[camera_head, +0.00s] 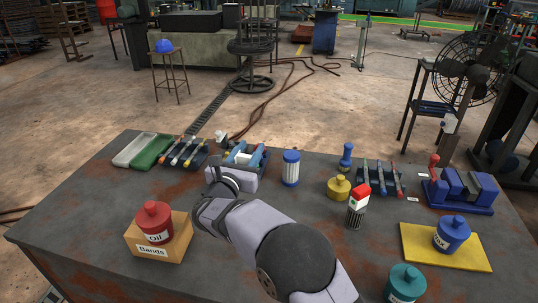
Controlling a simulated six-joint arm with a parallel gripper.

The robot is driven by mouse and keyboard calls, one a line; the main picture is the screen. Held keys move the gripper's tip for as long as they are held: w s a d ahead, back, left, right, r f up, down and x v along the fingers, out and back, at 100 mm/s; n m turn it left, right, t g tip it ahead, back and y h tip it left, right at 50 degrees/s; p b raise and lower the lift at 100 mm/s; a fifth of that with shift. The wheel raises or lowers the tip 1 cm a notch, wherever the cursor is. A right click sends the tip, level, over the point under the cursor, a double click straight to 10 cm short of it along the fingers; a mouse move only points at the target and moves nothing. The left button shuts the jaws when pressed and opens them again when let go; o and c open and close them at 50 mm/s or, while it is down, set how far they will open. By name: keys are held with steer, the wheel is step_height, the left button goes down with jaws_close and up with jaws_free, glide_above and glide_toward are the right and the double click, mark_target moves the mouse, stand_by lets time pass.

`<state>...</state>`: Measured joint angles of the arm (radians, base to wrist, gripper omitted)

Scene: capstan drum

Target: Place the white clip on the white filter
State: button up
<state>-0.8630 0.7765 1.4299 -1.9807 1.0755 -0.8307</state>
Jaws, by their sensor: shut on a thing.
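My gripper (219,168) is over the back middle of the table, seen from behind, with its fingertips largely hidden by my wrist. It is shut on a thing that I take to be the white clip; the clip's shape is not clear. A small whitish piece (221,136) shows just beyond my gripper, and I cannot tell whether it is part of the clip. The white filter (291,170), a white cylinder with blue ends, stands upright to the right of my gripper, apart from it.
A blue and pale stand (245,154) is close behind my gripper. A red Oil pot (154,222) sits on the Bands box (160,246) at left. A red-topped can (357,206), yellow pot (339,188) and blue vise (461,189) are at right. The front middle is partly hidden by my arm.

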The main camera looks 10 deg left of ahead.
steer(key=w+d+r+m+h+p, duration=0.1)
steer(key=w+d+r+h+p, duration=0.1)
steer(key=w+d+r, duration=0.55)
steer(key=w+d+r+m+h+p, duration=0.2)
steer(key=d+r+p, duration=0.15)
steer(key=d, duration=0.65)
steer(key=n+y, duration=0.4)
steer(key=y, duration=0.1)
glide_above(291, 157)
steer(key=w, duration=0.5)
step_height(291, 157, down, 10)
steer(key=shift+w+p, duration=0.2)
steer(key=shift+p, duration=0.2)
steer(key=shift+f, duration=0.15)
steer(key=o, duration=1)
